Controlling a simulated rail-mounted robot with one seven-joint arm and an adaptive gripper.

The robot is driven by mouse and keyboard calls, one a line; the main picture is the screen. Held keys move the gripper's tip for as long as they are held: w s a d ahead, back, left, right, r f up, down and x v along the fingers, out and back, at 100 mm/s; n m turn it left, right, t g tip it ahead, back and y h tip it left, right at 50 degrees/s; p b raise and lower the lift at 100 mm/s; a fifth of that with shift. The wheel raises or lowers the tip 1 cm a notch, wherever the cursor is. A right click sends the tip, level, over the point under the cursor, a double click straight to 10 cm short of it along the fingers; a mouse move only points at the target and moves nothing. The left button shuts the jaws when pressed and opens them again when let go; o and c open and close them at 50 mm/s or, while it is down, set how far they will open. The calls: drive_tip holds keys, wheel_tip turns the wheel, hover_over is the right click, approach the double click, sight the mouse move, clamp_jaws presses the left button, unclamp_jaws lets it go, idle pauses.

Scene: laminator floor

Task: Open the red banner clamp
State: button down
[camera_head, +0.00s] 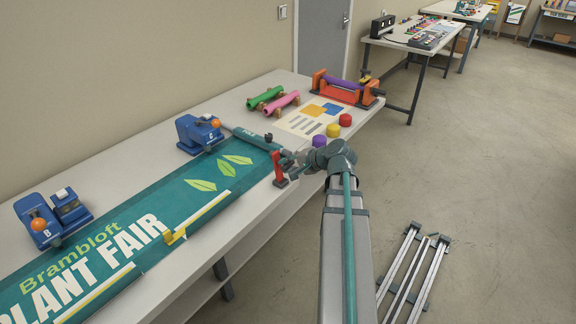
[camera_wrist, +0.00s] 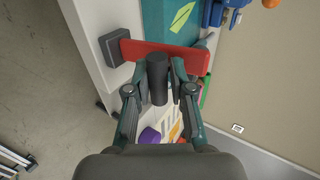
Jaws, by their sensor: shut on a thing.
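The red banner clamp (camera_head: 279,167) stands at the near right end of the green banner (camera_head: 180,210), by the table's front edge. In the wrist view its red bar (camera_wrist: 190,56) lies across the picture, with a dark block (camera_wrist: 114,47) at its left end. A dark cylindrical handle (camera_wrist: 157,80) stands out from the bar. My gripper (camera_wrist: 158,88) is shut on this handle, one finger on each side. In the head view my gripper (camera_head: 291,160) is beside the clamp and partly hides the handle.
Blue clamps (camera_head: 200,133) stand along the banner's far edge. Purple, yellow and red pots (camera_head: 333,130) and a printed sheet (camera_head: 312,117) lie beyond my gripper. An orange roller stand (camera_head: 345,90) is at the far table end. Metal rails (camera_head: 412,270) lie on the floor.

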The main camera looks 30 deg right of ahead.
drive_tip(key=c, duration=1.1)
unclamp_jaws()
drive_tip(key=shift+f, duration=0.5)
drive_tip(key=shift+r, duration=0.15)
drive_tip(key=shift+r, duration=0.1)
drive_tip(key=v, duration=1.2)
drive_tip(key=shift+c, duration=0.2)
